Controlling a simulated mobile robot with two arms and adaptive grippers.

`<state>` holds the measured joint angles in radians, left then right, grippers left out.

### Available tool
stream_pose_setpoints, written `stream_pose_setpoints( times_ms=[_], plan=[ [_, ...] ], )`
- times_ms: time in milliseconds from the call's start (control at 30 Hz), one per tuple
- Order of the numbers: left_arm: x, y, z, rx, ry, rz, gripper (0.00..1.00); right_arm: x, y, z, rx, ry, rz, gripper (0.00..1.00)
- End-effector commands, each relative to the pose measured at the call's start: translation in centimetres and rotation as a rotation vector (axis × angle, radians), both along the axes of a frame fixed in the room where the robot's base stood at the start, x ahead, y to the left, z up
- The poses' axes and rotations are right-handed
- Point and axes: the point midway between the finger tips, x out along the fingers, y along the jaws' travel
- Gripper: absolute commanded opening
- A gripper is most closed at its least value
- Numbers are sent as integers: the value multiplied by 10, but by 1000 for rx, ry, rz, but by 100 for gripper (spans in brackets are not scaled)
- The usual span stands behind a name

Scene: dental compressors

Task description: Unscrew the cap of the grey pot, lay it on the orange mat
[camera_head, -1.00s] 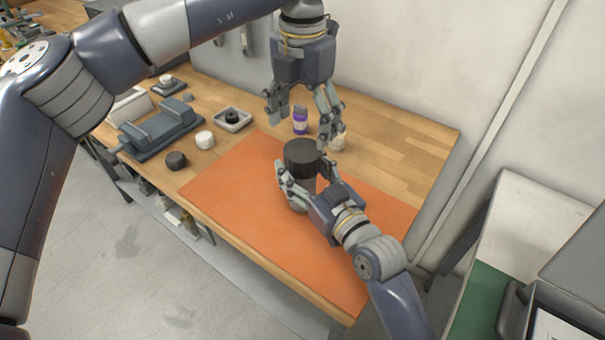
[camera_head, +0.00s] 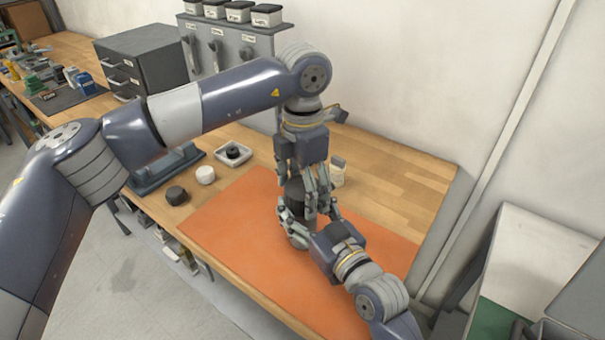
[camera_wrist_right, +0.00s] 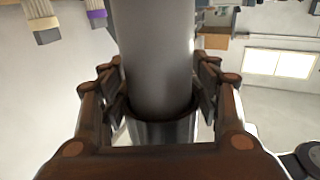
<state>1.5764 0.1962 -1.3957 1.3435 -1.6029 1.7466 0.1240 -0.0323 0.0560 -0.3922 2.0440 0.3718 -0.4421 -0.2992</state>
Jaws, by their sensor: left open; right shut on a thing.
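The grey pot (camera_head: 299,241) stands on the orange mat (camera_head: 235,225), mostly hidden behind my grippers. Its wide dark cap (camera_head: 294,190) is on top of it. My right gripper (camera_head: 308,216) is shut around the pot's body from the front right. In the right wrist view a smooth grey cylinder (camera_wrist_right: 155,60) fills the space between the fingers. My left gripper (camera_head: 306,198) points straight down over the pot, its open fingers on either side of the cap. Whether they touch the cap cannot be told.
A dark round lid (camera_head: 176,195), a white round lid (camera_head: 205,175) and a small tray (camera_head: 233,154) with a dark part lie left of the mat. A cream container (camera_head: 337,174) stands close behind the grippers. The mat's front left is bare.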

Motion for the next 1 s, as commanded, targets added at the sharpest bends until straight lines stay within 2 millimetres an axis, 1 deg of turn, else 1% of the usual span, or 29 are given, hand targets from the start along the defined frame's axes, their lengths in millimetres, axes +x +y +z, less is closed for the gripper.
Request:
stream_pose_setpoints(
  times_ms=[100, 333, 367, 400, 467, 500, 567, 767, 867, 1000],
  plan=[
    [0, 0, -6, -1, 1, 0, 76, 0, 0, -1, -1, 3, 0, 0],
    [0, 0, -6, -1, 1, 1, 76, 0, 0, -1, -1, 3, 0, 0],
    [0, 0, -6, -1, 1, 1, 74, 0, 0, -1, -1, 3, 0, 0],
    [0, 0, -6, -1, 1, 1, 65, 0, 0, -1, -1, 3, 0, 0],
    [0, 0, -6, -1, 1, 1, 51, 0, 0, -1, -1, 3, 1, 0],
    [0, 0, -6, 0, 0, 1, 42, 0, 0, -1, -1, 3, 1, 0],
    [0, 0, -6, 1, -1, 2, 30, 0, 0, -1, -1, 3, 1, 0],
    [1, 1, -6, 1, -2, 12, 29, 0, 0, -1, -1, 3, 1, 0],
    [1, 1, -6, 1, -3, 93, 31, 0, 0, -1, 0, 2, 1, 0],
    [2, 2, -6, 0, -6, 242, 30, -1, 0, -1, -1, 2, 1, 0]
  ],
)
